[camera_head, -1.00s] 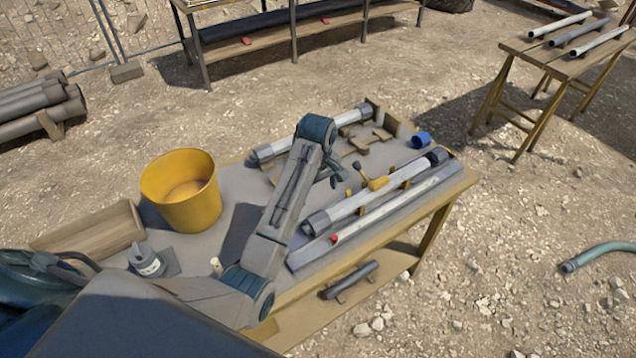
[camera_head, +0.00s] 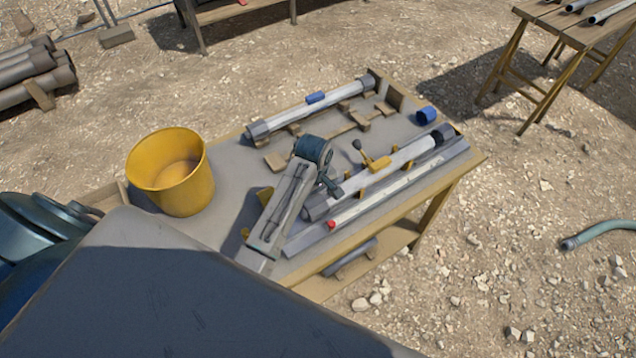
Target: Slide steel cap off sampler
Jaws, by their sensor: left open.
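The front sampler is a pale tube (camera_head: 408,155) lying along the front of the table, with a yellow lever clamp (camera_head: 378,163) on it. It has a grey steel cap (camera_head: 316,208) at its near left end and a dark grey cap (camera_head: 443,134) at its far right end. My left gripper (camera_head: 331,187) is open and empty. In the picture it lies just above the near cap; whether it touches the tube I cannot tell. A second pale tube (camera_head: 290,111) with grey end caps and a blue clip (camera_head: 316,97) lies along the back. My right gripper is not in view.
A yellow bucket (camera_head: 172,172) stands at the table's left. Wooden blocks (camera_head: 338,131) lie between the tubes, and a blue cup (camera_head: 426,115) stands at the right end. A long grey rail (camera_head: 400,191) with a red knob (camera_head: 331,225) runs along the front edge.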

